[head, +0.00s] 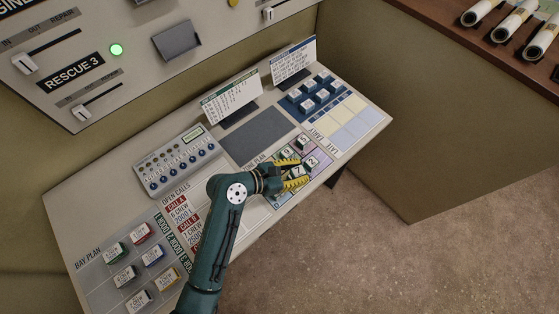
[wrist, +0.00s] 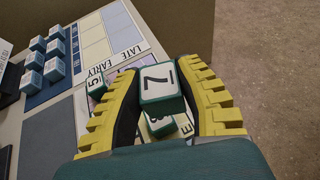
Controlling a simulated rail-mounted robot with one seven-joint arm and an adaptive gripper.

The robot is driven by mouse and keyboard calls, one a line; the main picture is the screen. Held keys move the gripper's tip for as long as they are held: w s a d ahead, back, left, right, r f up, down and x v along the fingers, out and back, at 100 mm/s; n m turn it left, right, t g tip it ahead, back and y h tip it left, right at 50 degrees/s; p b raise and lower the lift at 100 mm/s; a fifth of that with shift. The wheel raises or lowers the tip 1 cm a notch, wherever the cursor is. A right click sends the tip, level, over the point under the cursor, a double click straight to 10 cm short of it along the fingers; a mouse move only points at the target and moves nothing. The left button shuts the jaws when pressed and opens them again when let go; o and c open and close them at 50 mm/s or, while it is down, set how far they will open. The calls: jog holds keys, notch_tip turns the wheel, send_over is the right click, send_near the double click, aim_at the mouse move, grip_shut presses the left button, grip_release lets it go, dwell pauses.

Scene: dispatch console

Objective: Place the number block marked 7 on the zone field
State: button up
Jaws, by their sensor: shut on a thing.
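The number block marked 7 (wrist: 160,84), white on top with green sides, is between the two yellow ridged fingers of my gripper (wrist: 161,72). My gripper is shut on it. In the head view my gripper (head: 291,178) is over the front edge of the zone plan, and the 7 block (head: 297,171) shows between its fingers. A block marked 5 (wrist: 97,84) stands to the left in the wrist view. Another green-sided block (wrist: 160,124) shows partly beneath the 7. The zone plan's coloured cells (head: 322,146) are partly hidden by blocks and gripper.
Blocks marked 2 (head: 311,162) and 9 (head: 287,154) stand close to my gripper. A blue tray (head: 291,106) of several blocks lies farther back. A dark grey pad (head: 257,136) is bare. Console (head: 150,160) and bay plan blocks are to the left.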

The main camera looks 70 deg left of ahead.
jog(key=s+a+r+n+y+p, duration=0.1)
jog(key=s+a+r+n+y, duration=0.15)
jog(key=s+a+y, duration=0.4)
jog(key=f, duration=0.2)
jog(key=a+f+h+b, duration=0.1)
jog(key=f, duration=0.1)
jog(key=w+a+f+h, duration=0.1)
jog(key=f, duration=0.2)
jog(key=shift+a+n+g+h, duration=0.1)
jog(key=shift+n+g+h, duration=0.15)
jog(key=shift+n+g, duration=0.1)
jog(key=shift+f+b, duration=0.75)
jog(key=shift+f, duration=1.2)
jog(key=shift+f, duration=0.1)
jog(key=o, duration=0.9)
